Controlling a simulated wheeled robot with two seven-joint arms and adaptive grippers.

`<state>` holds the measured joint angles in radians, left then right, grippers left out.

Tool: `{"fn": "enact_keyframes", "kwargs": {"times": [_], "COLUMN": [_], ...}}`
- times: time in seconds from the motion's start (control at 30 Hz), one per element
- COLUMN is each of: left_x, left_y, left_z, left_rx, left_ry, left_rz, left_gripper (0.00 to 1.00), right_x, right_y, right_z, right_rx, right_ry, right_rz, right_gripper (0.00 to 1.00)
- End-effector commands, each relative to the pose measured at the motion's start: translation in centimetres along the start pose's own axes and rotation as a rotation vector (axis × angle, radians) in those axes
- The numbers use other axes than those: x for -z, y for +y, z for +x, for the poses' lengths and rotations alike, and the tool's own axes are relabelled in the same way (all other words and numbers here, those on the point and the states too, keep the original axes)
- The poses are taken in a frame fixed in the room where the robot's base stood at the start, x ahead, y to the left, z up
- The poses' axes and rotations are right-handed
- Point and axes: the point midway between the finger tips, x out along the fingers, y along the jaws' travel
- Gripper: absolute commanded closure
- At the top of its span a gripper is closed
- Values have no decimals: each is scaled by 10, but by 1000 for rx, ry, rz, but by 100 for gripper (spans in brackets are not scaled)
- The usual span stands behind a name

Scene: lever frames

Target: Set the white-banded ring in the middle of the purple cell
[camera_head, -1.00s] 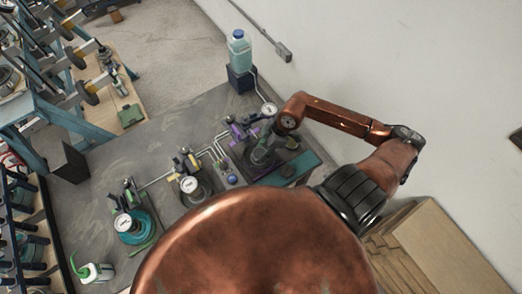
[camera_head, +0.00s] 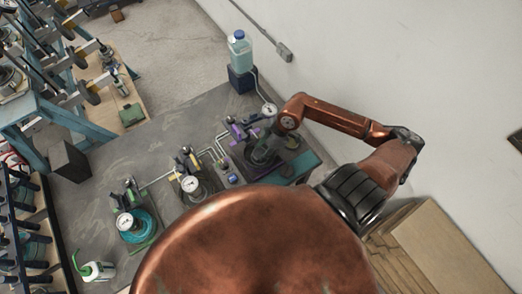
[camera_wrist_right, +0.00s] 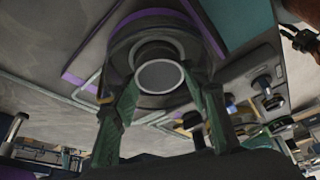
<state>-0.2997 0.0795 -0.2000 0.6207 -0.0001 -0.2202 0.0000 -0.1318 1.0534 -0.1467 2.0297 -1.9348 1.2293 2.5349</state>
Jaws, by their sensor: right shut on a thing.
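My right gripper (camera_wrist_right: 165,105) shows large in the right wrist view, its two green fingers shut on the sides of a dark round ring. I take this as the white-banded ring (camera_wrist_right: 126,52); a pale circle shows around its grey centre. In the head view my right gripper (camera_head: 262,156) is small and dark, over the purple cell. The purple cell (camera_wrist_right: 92,58) shows as purple border lines around and behind the ring in the wrist view, with purple clamp parts (camera_head: 236,132) in the head view. I cannot tell whether the ring touches the surface. My left gripper is not in view.
Gauges and clamps stand beside the cell: a yellow-marked station (camera_head: 190,184) and a green one with a teal ring (camera_head: 138,228). Pipes link them. A blue-capped bottle (camera_head: 239,50) stands at the back. A teal panel (camera_head: 302,166) lies right of the cell.

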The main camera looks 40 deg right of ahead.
Motion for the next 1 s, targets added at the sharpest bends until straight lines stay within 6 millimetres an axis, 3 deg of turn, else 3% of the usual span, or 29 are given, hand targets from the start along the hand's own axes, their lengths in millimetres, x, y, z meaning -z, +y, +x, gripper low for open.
{"fn": "enact_keyframes", "kwargs": {"times": [0.87, 0.9, 1.0], "left_x": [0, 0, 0], "left_y": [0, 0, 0], "left_z": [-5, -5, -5], "left_rx": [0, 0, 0], "left_ry": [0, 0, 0], "left_rz": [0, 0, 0], "left_gripper": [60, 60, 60], "right_x": [-1, -1, -1], "right_y": [0, 0, 0], "right_z": [1, 1, 1], "right_rx": [-1, -1, -1], "right_ry": [0, 0, 0], "right_rz": [0, 0, 0], "right_gripper": [88, 56, 49]}}
